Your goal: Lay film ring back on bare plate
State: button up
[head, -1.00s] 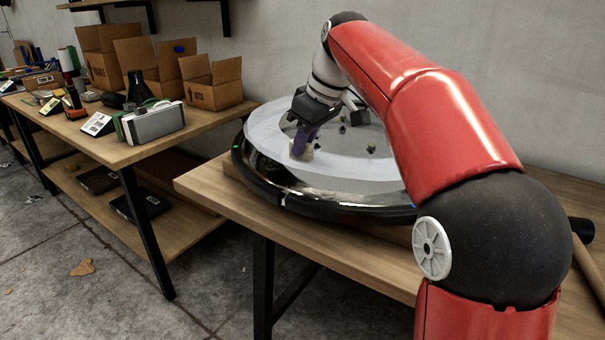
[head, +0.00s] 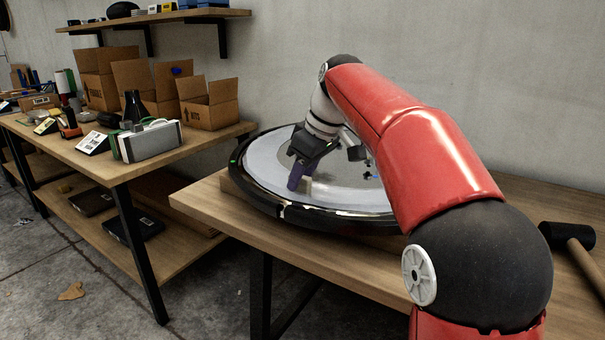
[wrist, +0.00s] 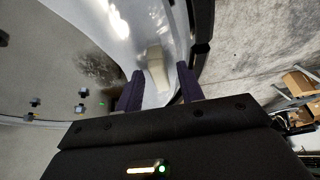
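The film ring (head: 264,164) is a pale, translucent white band. It lies low and about level inside a glossy black round rim (head: 268,203). The grey plate (head: 345,197) shows through its middle, partly hidden by my arm. A beige tab (head: 307,185) stands on the ring's near side. My gripper (head: 297,181) points down at this tab with its purple fingers. In the wrist view, the tab (wrist: 157,68) sits between the spread fingers (wrist: 160,82), with a visible gap on the right side. The film (wrist: 128,45) shows around it.
Small dark fittings (wrist: 82,93) stand on the plate. A black mallet (head: 567,236) lies at the bench's right. A second bench (head: 150,165) at left holds cardboard boxes (head: 208,104) and tools. The wall is close behind.

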jog(key=p+v, duration=0.3)
jog(key=v, duration=0.9)
jog(key=s+d+f+m+t+h, duration=0.1)
jog(key=s+d+f+m, duration=0.1)
jog(key=s+f, duration=0.5)
jog(key=s+d+f+m+t+h, duration=0.1)
jog(key=s+d+f+m, duration=0.2)
jog(key=s+f+m, duration=0.2)
jog(key=s+d+f+m+t+h, duration=0.1)
jog(key=s+d+f+m, duration=0.1)
jog(key=s+f, duration=0.9)
jog(key=s+m, duration=0.1)
jog(key=s, duration=0.2)
jog(key=shift+d+f+m+h, duration=0.25)
jog(key=shift+d+m+h, duration=0.05)
jog(key=shift+d+m, duration=0.1)
jog(key=shift+s, duration=0.1)
